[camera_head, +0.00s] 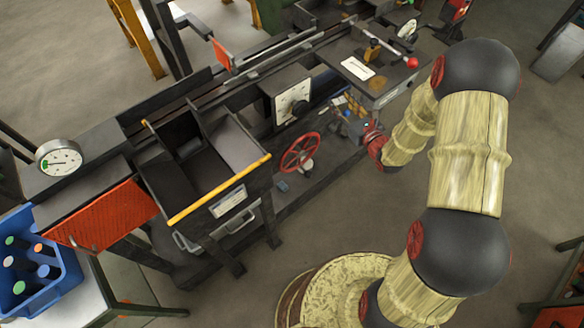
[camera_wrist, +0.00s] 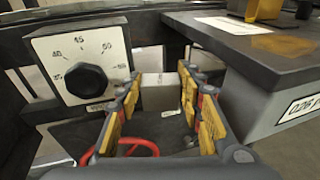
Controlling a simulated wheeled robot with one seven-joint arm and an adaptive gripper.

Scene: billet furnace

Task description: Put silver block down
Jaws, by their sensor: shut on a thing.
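The silver block (camera_wrist: 160,98) is a pale grey box shape between the tips of my gripper (camera_wrist: 160,85) in the wrist view. In the head view my gripper (camera_head: 347,112) is small, in front of the machine and beside the dark bench top (camera_head: 392,72). The block cannot be clearly made out there.
A dial panel (camera_wrist: 82,62) with a black knob is left of my gripper, and a red handwheel (camera_head: 300,152) is below. The bench top's edge is close on the right. A yellow-edged bin (camera_head: 218,190) and a blue bottle crate (camera_head: 38,272) stand farther left.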

